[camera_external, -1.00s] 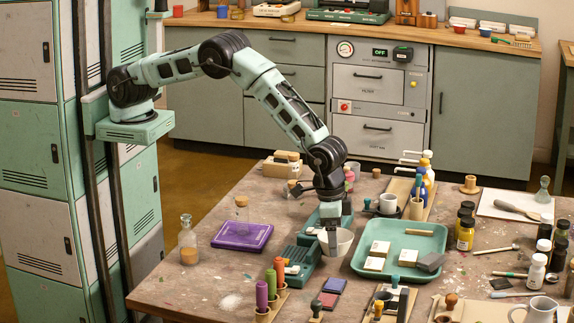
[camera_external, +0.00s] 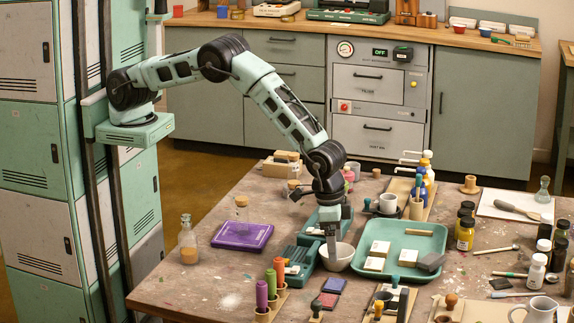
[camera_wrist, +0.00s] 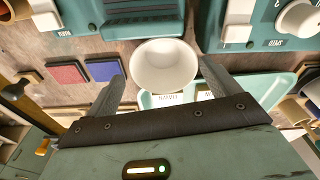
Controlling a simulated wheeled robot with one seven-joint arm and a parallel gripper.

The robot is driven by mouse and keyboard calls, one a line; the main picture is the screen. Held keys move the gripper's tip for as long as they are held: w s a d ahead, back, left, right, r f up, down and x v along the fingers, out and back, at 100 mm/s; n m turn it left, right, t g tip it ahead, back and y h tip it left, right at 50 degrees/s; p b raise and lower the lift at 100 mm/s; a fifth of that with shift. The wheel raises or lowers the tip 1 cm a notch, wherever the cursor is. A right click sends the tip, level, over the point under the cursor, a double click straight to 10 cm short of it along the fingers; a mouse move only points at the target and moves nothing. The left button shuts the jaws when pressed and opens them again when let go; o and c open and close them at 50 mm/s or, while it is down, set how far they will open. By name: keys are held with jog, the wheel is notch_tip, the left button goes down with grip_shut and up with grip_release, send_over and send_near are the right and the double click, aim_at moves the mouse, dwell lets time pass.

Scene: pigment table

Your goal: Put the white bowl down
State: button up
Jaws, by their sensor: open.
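The white bowl (camera_external: 341,258) stands upright on the table, between the green scale-like device and the green tray. It also shows in the wrist view (camera_wrist: 164,66), where it looks empty. My gripper (camera_external: 331,256) points down at the left side of the bowl. In the wrist view its fingers are spread wide, one on each side of the bowl, with a narrow gap seen beside the rim. The jaws hold nothing. The bowl's underside is hidden.
The green tray (camera_external: 432,237) with several pale blocks is close on the right. A green device (camera_external: 294,262) is close on the left. Blue and red pads (camera_external: 334,285) lie in front. A purple box (camera_external: 242,237) lies further left, with bare table around it.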

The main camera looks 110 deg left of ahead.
jog(key=shift+s+a+f, duration=0.2)
jog(key=shift+a+f, duration=0.25)
jog(key=shift+a, duration=0.2)
jog(key=shift+r, duration=0.15)
notch_tip(320, 180, up, 13)
jog(key=s, duration=0.1)
jog(key=s+a+r+n, duration=0.1)
jog(key=s+a+r, duration=0.3)
jog(key=a, duration=0.5)
jog(key=s+a+r+n+y, duration=0.1)
jog(key=s+a+r, duration=0.1)
jog(key=s+a, duration=0.5)
jog(key=s+a+r+n, duration=0.1)
jog(key=s+a+r, duration=0.2)
jog(key=a, duration=0.8)
jog(key=s+a+r+n+g, duration=0.1)
jog(key=s+a, duration=0.7)
jog(key=s, duration=0.5)
jog(key=s+f+n, duration=0.1)
jog(key=s, duration=1.7)
jog(key=shift+f+n+h+b, duration=0.2)
jog(key=shift+n+h+b, duration=0.1)
jog(key=shift+b, duration=0.1)
